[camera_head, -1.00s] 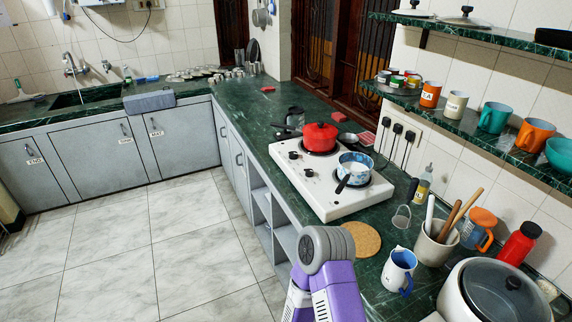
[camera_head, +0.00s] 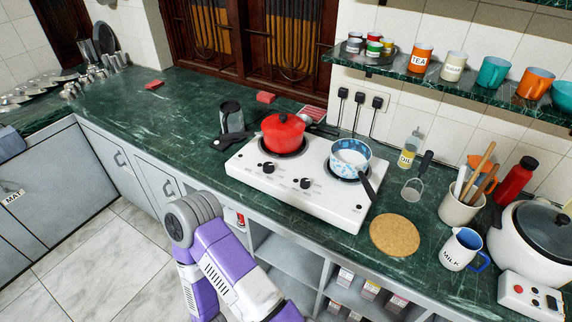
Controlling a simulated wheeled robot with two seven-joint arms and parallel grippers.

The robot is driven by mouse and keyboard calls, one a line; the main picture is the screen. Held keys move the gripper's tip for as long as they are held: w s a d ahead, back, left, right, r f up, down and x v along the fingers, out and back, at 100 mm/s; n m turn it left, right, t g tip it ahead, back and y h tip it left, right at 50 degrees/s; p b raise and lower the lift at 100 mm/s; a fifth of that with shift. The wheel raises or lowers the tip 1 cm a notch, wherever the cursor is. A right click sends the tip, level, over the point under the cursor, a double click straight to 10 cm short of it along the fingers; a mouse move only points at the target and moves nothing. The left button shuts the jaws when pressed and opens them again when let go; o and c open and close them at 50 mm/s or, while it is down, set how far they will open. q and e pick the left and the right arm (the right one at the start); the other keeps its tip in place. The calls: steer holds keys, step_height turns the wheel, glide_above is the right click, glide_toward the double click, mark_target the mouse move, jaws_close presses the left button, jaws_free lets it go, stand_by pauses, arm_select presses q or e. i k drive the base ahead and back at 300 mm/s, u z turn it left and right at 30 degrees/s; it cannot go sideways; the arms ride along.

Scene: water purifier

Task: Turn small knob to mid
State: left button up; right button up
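The white two-burner stove (camera_head: 250,178) stands on the green counter. Two dark knobs sit on its top near the front edge: a left knob (camera_head: 267,167) and a right knob (camera_head: 306,183). I cannot read their settings or tell which one is the small knob. A red lidded pot (camera_head: 283,131) sits on the left burner, and a blue-patterned pan (camera_head: 350,158) with white contents on the right burner. Its black handle points toward the front right. One purple and white arm of mine rises from the bottom, in front of the counter. Neither gripper is visible.
A cork mat (camera_head: 395,235), a milk jug (camera_head: 463,249) and a utensil crock (camera_head: 461,207) stand right of the stove. A dark mug (camera_head: 231,117) is at its back left. A shelf with cups (camera_head: 453,66) overhangs the right back. The counter at left is mostly clear.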

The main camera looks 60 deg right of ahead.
mark_target(305, 181)
steer(key=z, duration=1.05)
steer(key=i, duration=1.05)
steer(key=z, duration=1.1)
